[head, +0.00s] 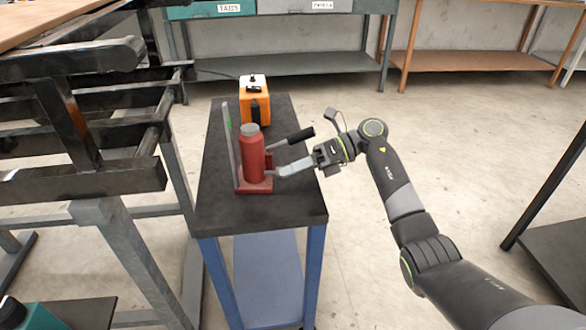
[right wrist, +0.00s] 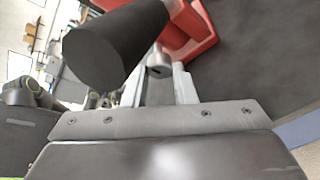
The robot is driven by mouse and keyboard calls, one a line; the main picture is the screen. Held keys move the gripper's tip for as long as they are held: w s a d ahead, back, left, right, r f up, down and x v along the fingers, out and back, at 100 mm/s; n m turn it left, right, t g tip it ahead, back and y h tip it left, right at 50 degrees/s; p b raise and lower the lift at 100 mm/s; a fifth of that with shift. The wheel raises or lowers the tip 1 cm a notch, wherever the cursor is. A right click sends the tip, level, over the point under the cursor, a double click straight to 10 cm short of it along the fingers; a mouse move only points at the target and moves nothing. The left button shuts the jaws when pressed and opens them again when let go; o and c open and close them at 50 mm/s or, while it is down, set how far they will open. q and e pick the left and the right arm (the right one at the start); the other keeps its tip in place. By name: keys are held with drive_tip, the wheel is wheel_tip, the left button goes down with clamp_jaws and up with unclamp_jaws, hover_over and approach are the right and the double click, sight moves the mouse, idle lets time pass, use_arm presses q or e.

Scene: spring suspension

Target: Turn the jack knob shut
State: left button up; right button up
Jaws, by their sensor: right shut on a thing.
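The red bottle jack (head: 252,155) stands upright on the black-topped cart (head: 305,205), with a grey cap on top. Its pump handle with a black grip (head: 300,135) sticks out to the right. My right gripper (head: 281,171) reaches in from the right, low beside the jack's base and below the handle. In the right wrist view, a small silver knob (right wrist: 158,62) sits between my right fingertips (right wrist: 162,74), in front of the red base (right wrist: 190,35). The gripper is shut on this knob. The black grip (right wrist: 110,48) looms close above the fingers. My left gripper is out of view.
An orange and black device (head: 255,100) stands at the back of the cart. A grey upright plate (head: 230,140) is close to the jack's left side. A dark metal frame (head: 75,120) stands left of the cart. The cart top's front is bare.

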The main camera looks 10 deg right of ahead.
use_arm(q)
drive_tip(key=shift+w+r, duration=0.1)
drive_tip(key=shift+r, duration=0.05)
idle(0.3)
use_arm(e)
drive_tip(key=o, duration=1)
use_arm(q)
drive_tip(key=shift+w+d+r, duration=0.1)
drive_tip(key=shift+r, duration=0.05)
use_arm(e)
drive_tip(key=shift+v, duration=8.75)
drive_tip(key=shift+w+a+f, duration=0.1)
drive_tip(key=shift+w, duration=0.1)
